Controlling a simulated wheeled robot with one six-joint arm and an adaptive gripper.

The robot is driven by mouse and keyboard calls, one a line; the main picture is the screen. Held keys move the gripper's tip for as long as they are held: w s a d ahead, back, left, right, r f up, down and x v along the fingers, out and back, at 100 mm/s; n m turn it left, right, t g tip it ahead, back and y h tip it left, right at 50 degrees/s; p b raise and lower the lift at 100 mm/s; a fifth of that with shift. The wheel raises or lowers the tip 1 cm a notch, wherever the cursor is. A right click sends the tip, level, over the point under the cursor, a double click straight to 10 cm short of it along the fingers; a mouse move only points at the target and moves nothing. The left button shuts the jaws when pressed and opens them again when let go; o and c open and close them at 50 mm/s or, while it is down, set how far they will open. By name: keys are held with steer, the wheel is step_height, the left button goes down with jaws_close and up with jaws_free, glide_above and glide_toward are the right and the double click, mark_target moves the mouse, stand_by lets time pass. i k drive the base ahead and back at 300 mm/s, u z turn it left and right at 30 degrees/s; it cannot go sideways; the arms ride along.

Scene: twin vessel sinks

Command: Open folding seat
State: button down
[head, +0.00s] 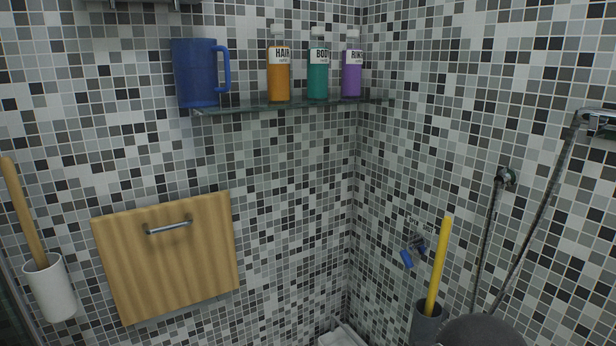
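The folding seat (170,264) is a light wooden panel on the tiled wall at the left of the head view. It stands nearly upright, close against the wall. A metal bar handle (168,228) is fixed near its upper edge. My gripper is not in view, so its state and its place relative to the seat do not show. A dark rounded shape at the bottom right may be part of my own arm.
A glass shelf (240,107) above the seat holds a blue mug (196,73) and several bottles. A white holder (50,289) with a wooden stick stands left of the seat. A yellow-handled brush (438,266) and shower hose (540,205) are at right.

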mark_target(157, 260)
steer(key=u, duration=1.25)
